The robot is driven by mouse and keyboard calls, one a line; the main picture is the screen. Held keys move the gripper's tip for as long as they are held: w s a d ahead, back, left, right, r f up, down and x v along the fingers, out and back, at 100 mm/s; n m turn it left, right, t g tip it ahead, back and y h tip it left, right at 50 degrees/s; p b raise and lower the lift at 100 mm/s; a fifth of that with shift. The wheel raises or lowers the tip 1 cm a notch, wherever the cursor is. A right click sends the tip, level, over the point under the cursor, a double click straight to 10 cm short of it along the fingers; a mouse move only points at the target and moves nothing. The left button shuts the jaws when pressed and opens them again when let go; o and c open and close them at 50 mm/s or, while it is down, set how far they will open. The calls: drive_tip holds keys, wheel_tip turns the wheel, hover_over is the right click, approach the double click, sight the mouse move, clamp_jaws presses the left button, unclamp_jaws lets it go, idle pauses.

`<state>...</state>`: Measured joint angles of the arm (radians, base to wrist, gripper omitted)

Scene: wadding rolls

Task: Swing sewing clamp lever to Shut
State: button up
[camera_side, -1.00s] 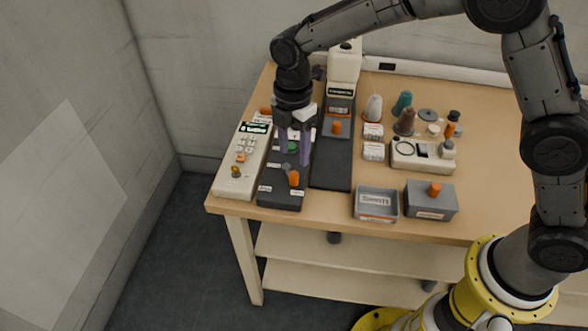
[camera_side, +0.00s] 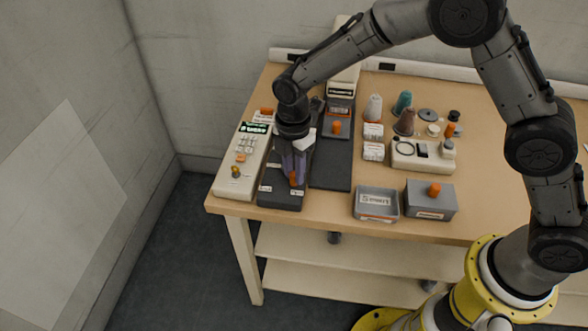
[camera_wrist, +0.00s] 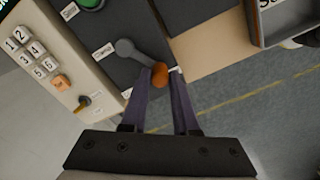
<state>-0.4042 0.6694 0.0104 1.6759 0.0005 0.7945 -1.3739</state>
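The sewing clamp is a dark grey block (camera_side: 268,199) at the table's front left. It also shows in the wrist view (camera_wrist: 120,68). Its lever (camera_wrist: 136,55) is a grey arm on a round pivot, ending in an orange knob (camera_wrist: 160,76). The lever points toward the front end of the block, between small white labels too small to read. My gripper (camera_side: 293,181) reaches down over it with purple-grey fingers. In the wrist view the fingertips (camera_wrist: 162,74) stand on either side of the knob, close to it. The gripper looks open; contact is unclear.
A beige keypad panel (camera_side: 234,180) stands close on the left of the block. A dark flat strip (camera_side: 331,170) lies on its right. The table's front edge is near.

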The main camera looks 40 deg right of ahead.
clamp_jaws()
drive_tip(key=shift+a, duration=0.1)
drive_tip(key=a+m, duration=0.1)
drive_tip(key=m, duration=0.1)
drive_tip(key=w+m, duration=0.1)
drive_tip(key=m, duration=0.1)
drive_tip(key=shift+a+m, duration=0.3)
drive_tip(key=shift+a, duration=0.1)
drive_tip(key=m, duration=0.1)
drive_tip(key=w+a+m, duration=0.1)
drive_tip(key=m, duration=0.1)
drive_tip(key=shift+w+m, duration=0.15)
drive_tip(key=shift+m, duration=0.15)
drive_tip(key=shift+w+a+m, duration=0.25)
drive_tip(key=shift+w+m, duration=0.2)
drive_tip(key=shift+m, duration=0.5)
drive_tip(key=shift+w+a+m, duration=0.2)
drive_tip(key=shift+w+m, duration=0.2)
drive_tip(key=shift+m, duration=0.55)
drive_tip(key=o, duration=0.6)
unclamp_jaws()
drive_tip(key=shift+c, duration=0.2)
